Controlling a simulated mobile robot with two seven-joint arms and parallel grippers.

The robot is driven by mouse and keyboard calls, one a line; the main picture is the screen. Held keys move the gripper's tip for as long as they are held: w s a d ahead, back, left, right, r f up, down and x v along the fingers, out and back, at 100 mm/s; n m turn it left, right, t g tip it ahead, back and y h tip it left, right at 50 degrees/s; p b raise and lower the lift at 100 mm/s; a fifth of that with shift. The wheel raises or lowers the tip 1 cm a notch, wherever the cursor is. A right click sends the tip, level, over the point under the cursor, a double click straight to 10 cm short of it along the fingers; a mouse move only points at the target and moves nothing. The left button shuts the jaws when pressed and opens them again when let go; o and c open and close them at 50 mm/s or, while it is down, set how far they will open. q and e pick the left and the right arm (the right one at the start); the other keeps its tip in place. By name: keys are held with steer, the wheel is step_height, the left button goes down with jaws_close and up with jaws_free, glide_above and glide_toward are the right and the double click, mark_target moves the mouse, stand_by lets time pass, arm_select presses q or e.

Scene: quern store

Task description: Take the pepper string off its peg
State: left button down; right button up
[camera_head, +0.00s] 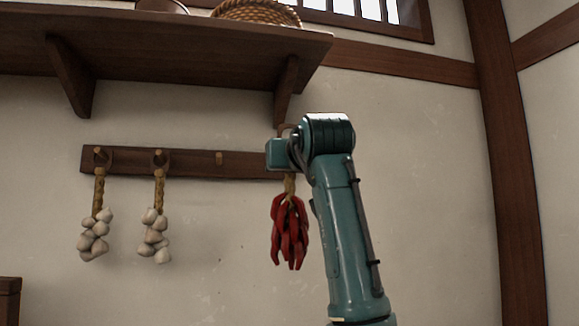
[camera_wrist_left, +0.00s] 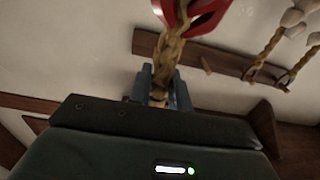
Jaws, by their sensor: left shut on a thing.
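The pepper string hangs as a bunch of red peppers (camera_head: 289,232) on a short braided straw cord, at the right end of the dark peg rail (camera_head: 190,165). My left arm rises in front of it and hides the rail's right end and the peg there. In the left wrist view my left gripper (camera_wrist_left: 160,92) is shut on the braided cord (camera_wrist_left: 174,52), with the red peppers at the top edge of the picture. I cannot tell whether the cord's loop is still around its peg. My right gripper is not in view.
Two garlic strings (camera_head: 95,235) (camera_head: 155,237) hang from pegs at the rail's left. A bare peg (camera_head: 219,158) stands between them and the peppers. A wooden shelf (camera_head: 170,45) with brackets (camera_head: 286,92) juts out above, holding a basket (camera_head: 258,12). Wall to the right is clear.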

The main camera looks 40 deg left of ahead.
arm_select(q)
steer(key=shift+r, duration=0.15)
steer(key=shift+d, duration=0.1)
steer(key=shift+v, duration=1)
steer(key=v, duration=0.3)
steer(key=shift+s+d+r+b, duration=0.1)
steer(key=shift+r+b, duration=0.05)
steer(key=shift+b, duration=0.25)
steer(key=v, duration=0.6)
steer(key=shift+b, duration=0.4)
stand_by(0.7)
